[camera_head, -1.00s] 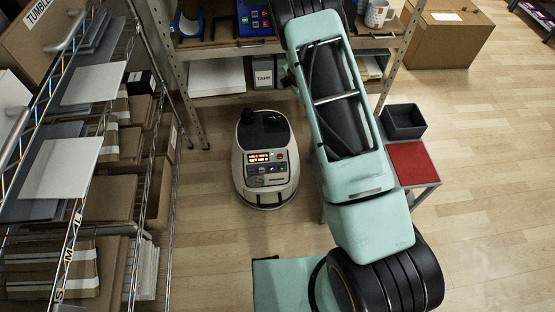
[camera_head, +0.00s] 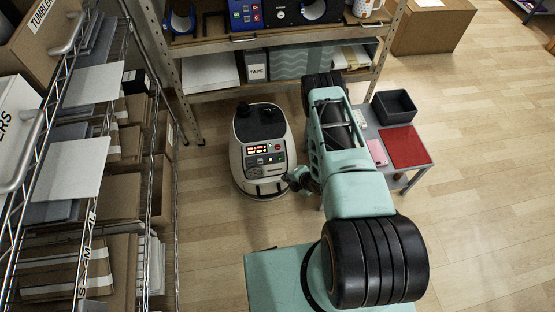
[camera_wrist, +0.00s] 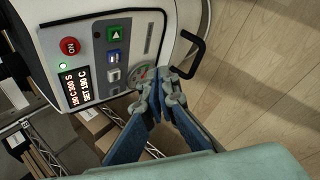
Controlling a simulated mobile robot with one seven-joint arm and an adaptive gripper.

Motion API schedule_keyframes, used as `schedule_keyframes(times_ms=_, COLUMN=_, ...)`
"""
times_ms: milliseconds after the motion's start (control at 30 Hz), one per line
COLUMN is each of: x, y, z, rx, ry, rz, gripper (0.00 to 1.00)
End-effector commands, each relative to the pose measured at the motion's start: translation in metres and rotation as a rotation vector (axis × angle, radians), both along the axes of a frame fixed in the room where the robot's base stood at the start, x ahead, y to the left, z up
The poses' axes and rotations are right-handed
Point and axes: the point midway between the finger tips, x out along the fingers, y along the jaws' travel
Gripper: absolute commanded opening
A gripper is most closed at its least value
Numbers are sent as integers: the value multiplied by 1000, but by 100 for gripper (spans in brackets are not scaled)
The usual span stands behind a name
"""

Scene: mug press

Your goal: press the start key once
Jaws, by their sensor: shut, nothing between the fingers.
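The white press (camera_head: 262,150) stands left of my arm in the head view, its lit panel facing me. My gripper (camera_wrist: 158,84) is shut and empty near the panel's lower right edge, apart from the green key. It partly covers a round mark there. I cannot tell whether it touches the panel.
A black handle (camera_wrist: 190,55) sticks out from the press near my gripper. A wire rack (camera_head: 75,150) with boxes stands left, and a loaded shelf (camera_head: 285,88) behind. A side table (camera_head: 420,172) with a red mat is right. Open floor (camera_head: 490,230) lies farther right.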

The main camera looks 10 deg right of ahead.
Motion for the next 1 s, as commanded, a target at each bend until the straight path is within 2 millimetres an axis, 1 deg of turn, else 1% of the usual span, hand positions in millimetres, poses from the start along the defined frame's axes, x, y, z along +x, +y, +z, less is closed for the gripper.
schedule_keyframes(times_ms=33, x=-4, y=1, z=-2, rx=5, ry=2, rz=-1, gripper=0)
schedule_keyframes(times_ms=133, x=-7, y=1, z=-3, rx=8, ry=2, rz=0, gripper=0)
schedule_keyframes(times_ms=400, x=-6, y=2, z=-3, rx=8, ry=2, rz=0, gripper=0)
schedule_keyframes(times_ms=533, x=-2, y=1, z=-5, rx=8, ry=0, rz=-1, gripper=0)
schedule_keyframes(times_ms=667, x=12, y=1, z=-9, rx=9, ry=-3, rz=-1, gripper=0)
schedule_keyframes(times_ms=1000, x=58, y=1, z=-22, rx=7, ry=-3, rz=-1, gripper=0)
